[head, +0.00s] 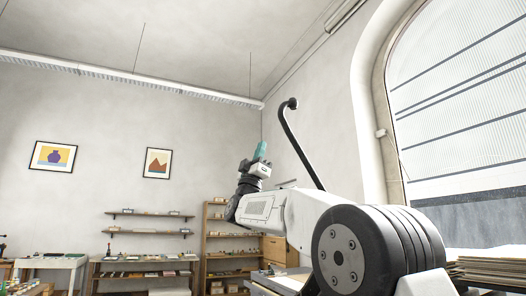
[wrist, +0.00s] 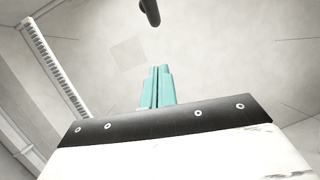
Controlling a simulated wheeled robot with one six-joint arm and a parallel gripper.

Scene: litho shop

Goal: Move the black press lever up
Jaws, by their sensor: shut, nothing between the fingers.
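The black press lever (head: 301,150) rises in the head view as a long bar, leaning left, with a hooked knob at its upper end. Its lower end is hidden behind my arm. The lever's dark end (wrist: 151,12) also shows at the top edge of the wrist view, beyond my fingertips and apart from them. My gripper (head: 262,146) has teal fingers that point up, left of the lever and lower than its knob in the picture. In the wrist view the fingers (wrist: 158,68) are together and empty.
A tall arched window (head: 460,90) is at the right. A wooden shelf unit (head: 228,240) and wall shelves (head: 150,214) stand at the back. Stacked sheets or boards (head: 490,268) lie at the lower right. The air around my gripper looks clear apart from the lever.

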